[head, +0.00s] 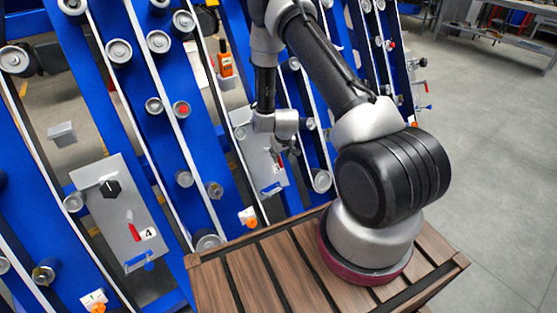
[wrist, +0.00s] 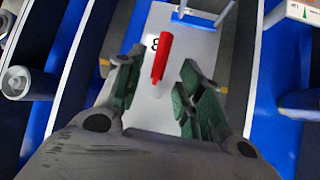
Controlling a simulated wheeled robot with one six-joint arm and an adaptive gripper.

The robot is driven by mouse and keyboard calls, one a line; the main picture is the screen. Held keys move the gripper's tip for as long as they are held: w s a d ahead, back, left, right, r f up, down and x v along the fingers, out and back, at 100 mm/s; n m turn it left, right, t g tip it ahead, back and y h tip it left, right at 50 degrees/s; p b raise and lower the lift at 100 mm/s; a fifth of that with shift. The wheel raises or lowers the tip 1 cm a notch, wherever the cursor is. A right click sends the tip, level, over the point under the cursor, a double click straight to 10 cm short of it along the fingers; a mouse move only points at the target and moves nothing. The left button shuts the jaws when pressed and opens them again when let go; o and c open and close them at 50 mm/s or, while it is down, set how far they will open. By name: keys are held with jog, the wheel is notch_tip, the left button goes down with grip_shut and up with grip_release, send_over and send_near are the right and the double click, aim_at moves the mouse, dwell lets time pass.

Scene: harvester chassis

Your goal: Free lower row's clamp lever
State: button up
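A red clamp lever (wrist: 161,58) stands out from a pale grey plate (wrist: 195,45) in the wrist view, with a dark number, apparently 8, beside it. My gripper (wrist: 160,75) is open, with its green-padded fingers on either side of the lever and a visible gap on each side. In the head view my gripper (head: 283,150) is in front of the plate (head: 264,170), and the lever there is mostly hidden. Another grey plate (head: 125,215) at left, marked 4, carries a red lever (head: 134,232) and a black knob (head: 110,189).
Blue slanted rails (head: 75,110) with several grey rollers (head: 118,51) surround the plates. In the wrist view a roller (wrist: 22,83) is at left and another (wrist: 300,103) at right. A blue bracket (wrist: 195,20) is on the plate's far end. Grey floor (head: 480,150) is clear at right.

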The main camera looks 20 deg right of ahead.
jog(key=x, duration=0.6)
jog(key=shift+r, duration=0.1)
grip_shut()
